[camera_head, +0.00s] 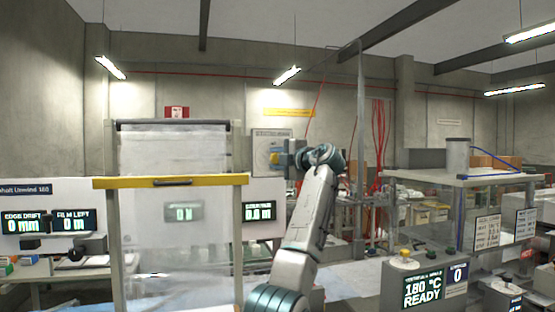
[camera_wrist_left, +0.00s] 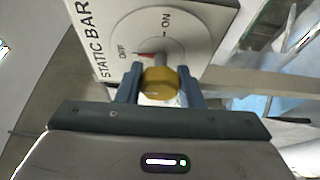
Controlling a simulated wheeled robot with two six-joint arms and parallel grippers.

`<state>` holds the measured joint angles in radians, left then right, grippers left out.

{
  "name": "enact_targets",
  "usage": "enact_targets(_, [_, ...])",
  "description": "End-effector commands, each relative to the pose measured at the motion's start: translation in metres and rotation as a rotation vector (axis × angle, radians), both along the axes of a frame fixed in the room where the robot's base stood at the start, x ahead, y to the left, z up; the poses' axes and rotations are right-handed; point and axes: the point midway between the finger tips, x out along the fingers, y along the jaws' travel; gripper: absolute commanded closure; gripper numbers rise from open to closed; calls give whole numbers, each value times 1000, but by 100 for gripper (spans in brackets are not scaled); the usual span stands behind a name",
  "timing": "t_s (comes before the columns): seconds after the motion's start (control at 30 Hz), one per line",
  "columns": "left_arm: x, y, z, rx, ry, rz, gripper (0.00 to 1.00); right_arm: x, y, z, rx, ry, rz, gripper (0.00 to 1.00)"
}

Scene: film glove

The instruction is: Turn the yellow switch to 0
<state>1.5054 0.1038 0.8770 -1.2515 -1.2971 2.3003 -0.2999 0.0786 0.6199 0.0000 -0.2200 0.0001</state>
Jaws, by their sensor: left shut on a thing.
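The yellow switch (camera_wrist_left: 160,84) is a knob standing out from a white panel (camera_wrist_left: 118,30) marked STATIC BAR, with a round dial lettered OFF and ON. No 0 is readable on the dial. A red pointer mark (camera_wrist_left: 146,56) lies beside the OFF lettering. My left gripper (camera_wrist_left: 157,75) is shut on the yellow switch, one finger on each side. In the head view my left gripper (camera_head: 283,158) is at the grey-white panel (camera_head: 262,139), and the switch shows only as a small yellow spot (camera_head: 274,158). My right gripper is not in view.
A film frame with a yellow bar (camera_head: 128,183) stands left of my arm. At the right is a grey console (camera_head: 385,280) with a yellow-topped button and a display reading 180 °C READY.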

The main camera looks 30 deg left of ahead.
Motion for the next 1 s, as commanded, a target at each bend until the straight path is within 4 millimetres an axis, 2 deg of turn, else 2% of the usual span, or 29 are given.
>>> enact_targets(0.17, [0, 0, -2, -3, 1, 0, 89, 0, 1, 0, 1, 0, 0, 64])
enact_targets(0.2, [0, 0, -2, -3, 2, 0, 60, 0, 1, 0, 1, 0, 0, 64])
enact_targets(0.3, [0, 0, -2, -2, 2, 0, 45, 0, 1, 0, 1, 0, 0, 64])
enact_targets(0.57, [0, -1, -1, -1, 1, -1, 45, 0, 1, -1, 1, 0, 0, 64])
enact_targets(0.67, [-1, -6, -2, 0, 1, -2, 45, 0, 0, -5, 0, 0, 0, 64])
enact_targets(0.77, [-5, -21, -4, -1, -1, -4, 45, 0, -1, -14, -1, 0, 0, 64])
enact_targets(1.0, [-20, -67, -5, -1, -1, -4, 45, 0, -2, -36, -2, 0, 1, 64])
